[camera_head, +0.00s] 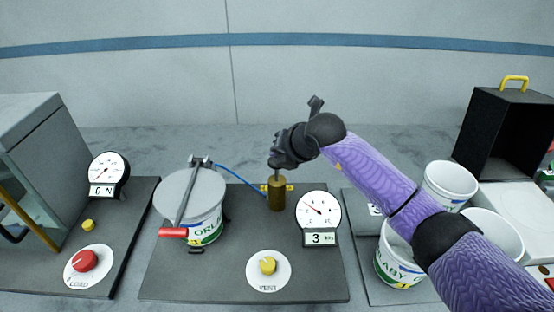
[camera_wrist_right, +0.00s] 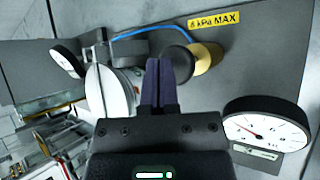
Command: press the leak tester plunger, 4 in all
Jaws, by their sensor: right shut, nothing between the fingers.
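The leak tester plunger is a brass cylinder (camera_head: 276,194) with a thin rod on the middle plate. In the right wrist view the brass body (camera_wrist_right: 207,57) shows with a dark round knob (camera_wrist_right: 179,61) at its end. My right gripper (camera_head: 277,164) is shut and empty, at the top of the rod in the head view. In the right wrist view its closed fingers (camera_wrist_right: 164,62) overlap the edge of the knob; I cannot tell if they touch it. The gauge (camera_head: 318,210) has a display (camera_head: 320,238) reading 3. My left gripper is not in view.
A lidded tub (camera_head: 206,229) under a clamp with a red handle (camera_head: 173,232) stands left of the plunger. A yellow VENT knob (camera_head: 267,265) is in front. Open tubs (camera_head: 450,182) and a black box (camera_head: 507,132) are at right. A red LOAD button (camera_head: 84,261) is at left.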

